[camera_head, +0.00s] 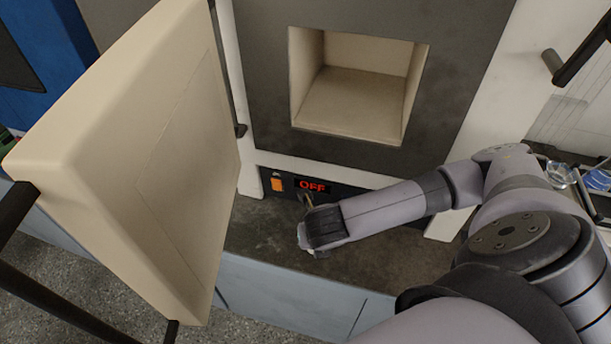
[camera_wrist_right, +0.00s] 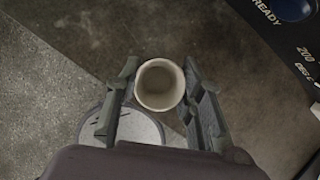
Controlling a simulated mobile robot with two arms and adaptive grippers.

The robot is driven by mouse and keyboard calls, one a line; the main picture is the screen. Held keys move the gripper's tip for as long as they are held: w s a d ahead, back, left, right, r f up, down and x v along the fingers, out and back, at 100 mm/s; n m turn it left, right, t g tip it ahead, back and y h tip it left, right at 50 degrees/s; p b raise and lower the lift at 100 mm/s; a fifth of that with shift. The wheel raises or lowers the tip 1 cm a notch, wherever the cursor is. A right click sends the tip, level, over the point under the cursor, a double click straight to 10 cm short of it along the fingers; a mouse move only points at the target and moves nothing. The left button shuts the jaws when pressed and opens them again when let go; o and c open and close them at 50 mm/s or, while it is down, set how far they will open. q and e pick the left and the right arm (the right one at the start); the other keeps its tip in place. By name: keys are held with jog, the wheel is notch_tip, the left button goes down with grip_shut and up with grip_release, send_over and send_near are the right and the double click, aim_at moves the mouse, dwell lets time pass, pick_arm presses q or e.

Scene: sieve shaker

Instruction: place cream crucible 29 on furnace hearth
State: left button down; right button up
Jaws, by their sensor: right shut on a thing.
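The cream crucible (camera_wrist_right: 160,84) is held upside-open toward the camera between the two fingers of my right gripper (camera_wrist_right: 162,100) in the right wrist view. No number can be read on it. In the head view my right gripper (camera_head: 308,202) is mostly hidden by its own wrist, low in front of the furnace, and the crucible cannot be made out. The furnace hearth (camera_head: 350,107) is the floor of the open, empty square chamber, above and beyond the gripper. My left gripper is not in view.
The thick cream furnace door (camera_head: 165,150) stands swung open at left, with a dark bar handle (camera_head: 50,295). Below the chamber a panel display (camera_head: 312,185) reads OFF beside an orange switch (camera_head: 277,184). Glassware (camera_head: 597,180) stands at far right. The chamber mouth is clear.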

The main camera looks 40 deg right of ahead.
jog(key=w+d, duration=0.1)
jog(key=w, duration=0.2)
jog(key=w+d+p, duration=0.1)
jog(key=w+d, duration=0.1)
jog(key=w+d+p, duration=0.1)
jog(key=w, duration=0.2)
jog(key=shift+w+d, duration=0.25)
jog(key=shift+w, duration=0.1)
jog(key=x, duration=0.2)
jog(key=shift+f+p, duration=0.4)
jog(key=shift+f, duration=0.5)
jog(key=o, duration=1.2)
jog(key=shift+f, duration=0.1)
jog(key=shift+c, duration=0.2)
